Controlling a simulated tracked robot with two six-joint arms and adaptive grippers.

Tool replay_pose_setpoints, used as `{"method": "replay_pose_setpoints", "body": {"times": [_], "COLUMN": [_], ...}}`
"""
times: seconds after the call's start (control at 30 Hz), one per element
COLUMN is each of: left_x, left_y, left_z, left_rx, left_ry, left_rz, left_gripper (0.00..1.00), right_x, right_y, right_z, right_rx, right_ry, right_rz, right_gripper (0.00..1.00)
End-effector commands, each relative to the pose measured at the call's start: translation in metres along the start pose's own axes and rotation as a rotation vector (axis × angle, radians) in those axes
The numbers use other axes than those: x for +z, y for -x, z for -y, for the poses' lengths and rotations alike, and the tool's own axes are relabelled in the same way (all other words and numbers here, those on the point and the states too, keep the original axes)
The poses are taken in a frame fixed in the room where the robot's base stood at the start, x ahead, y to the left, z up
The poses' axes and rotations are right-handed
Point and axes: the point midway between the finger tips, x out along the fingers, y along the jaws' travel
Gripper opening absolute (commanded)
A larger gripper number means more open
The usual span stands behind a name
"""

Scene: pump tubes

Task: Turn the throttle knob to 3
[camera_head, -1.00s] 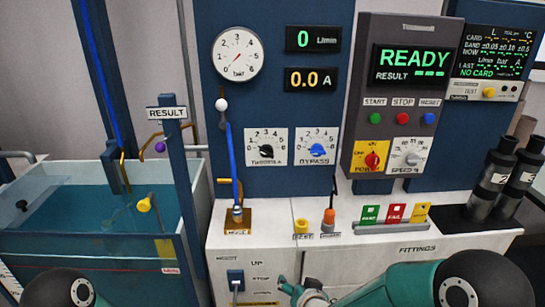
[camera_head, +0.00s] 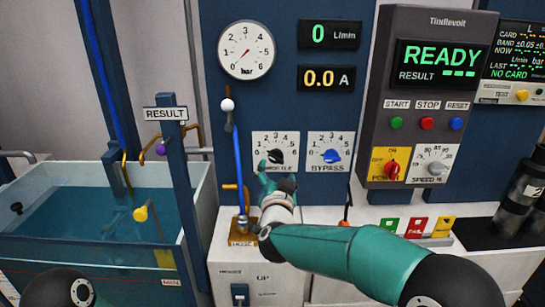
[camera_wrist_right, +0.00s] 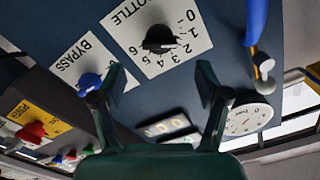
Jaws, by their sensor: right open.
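The throttle knob (camera_head: 275,157) is black, on a white dial plate marked 0 to 6 on the blue panel. It also shows in the right wrist view (camera_wrist_right: 158,38); I cannot clearly read its setting. My right gripper (camera_head: 266,172) is just below and in front of the knob in the head view, partly covering the dial's lower edge and label. In the right wrist view my right gripper's two fingers (camera_wrist_right: 158,78) are wide apart with nothing between them, and the knob lies beyond their tips. My left gripper is not in view.
The blue bypass knob (camera_head: 330,156) sits right beside the throttle dial. A vertical blue tube (camera_head: 238,165) with brass fittings stands close on the left. The red power knob (camera_head: 391,168) is farther right. A round bar gauge (camera_head: 246,50) is above.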

Motion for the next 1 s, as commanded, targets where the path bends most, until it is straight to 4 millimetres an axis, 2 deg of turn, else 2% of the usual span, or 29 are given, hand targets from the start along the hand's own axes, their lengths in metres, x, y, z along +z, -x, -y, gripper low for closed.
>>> {"method": "replay_pose_setpoints", "body": {"times": [0.03,0.2,0.4,0.6,0.87,1.0], "left_x": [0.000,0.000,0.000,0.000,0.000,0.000], "left_y": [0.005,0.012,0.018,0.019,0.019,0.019], "left_z": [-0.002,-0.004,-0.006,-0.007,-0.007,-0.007], "left_rx": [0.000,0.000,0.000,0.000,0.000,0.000], "left_ry": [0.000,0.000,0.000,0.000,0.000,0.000], "left_rz": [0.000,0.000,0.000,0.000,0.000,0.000], "left_gripper": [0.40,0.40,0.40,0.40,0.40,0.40], "right_x": [-0.002,-0.002,-0.001,0.000,0.000,0.000], "right_y": [-0.012,-0.041,-0.063,-0.071,-0.071,-0.071], "right_z": [0.000,-0.001,-0.002,-0.002,-0.002,-0.002], "right_rx": [0.003,0.003,0.003,0.002,0.002,0.001], "right_ry": [0.000,-0.001,0.000,0.000,0.001,0.001], "right_rz": [0.000,0.000,-0.001,0.000,0.000,0.000], "right_gripper": [0.75,0.75,0.75,0.75,0.75,0.53]}}
